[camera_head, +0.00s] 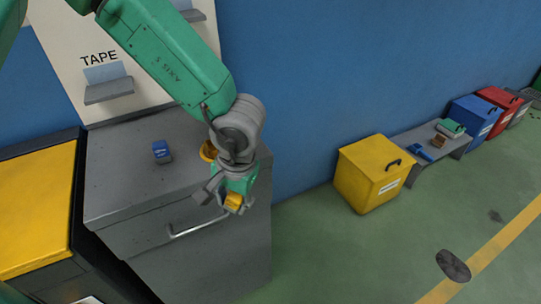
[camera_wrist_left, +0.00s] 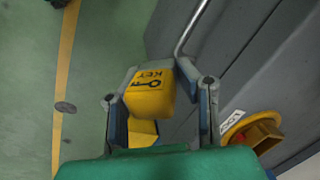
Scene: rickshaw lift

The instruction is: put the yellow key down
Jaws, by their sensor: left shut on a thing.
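The yellow key (camera_head: 234,201) is a yellow block; the wrist view shows it (camera_wrist_left: 150,95) with a black key symbol and the word KEY. My left gripper (camera_head: 222,194) is shut on it, with one finger on each side in the wrist view. It holds the key in front of the grey cabinet (camera_head: 120,195), near its top front edge and beside the metal handle (camera_head: 198,226). The green floor shows far below the key. My right gripper is not in view.
A blue block (camera_head: 161,152) stands on the cabinet top. A round orange thing (camera_head: 207,151) sits there too, partly behind my wrist. A yellow-topped box (camera_head: 35,210) is at left. A yellow bin (camera_head: 372,172) and low grey bench (camera_head: 429,141) stand right. Floor between is clear.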

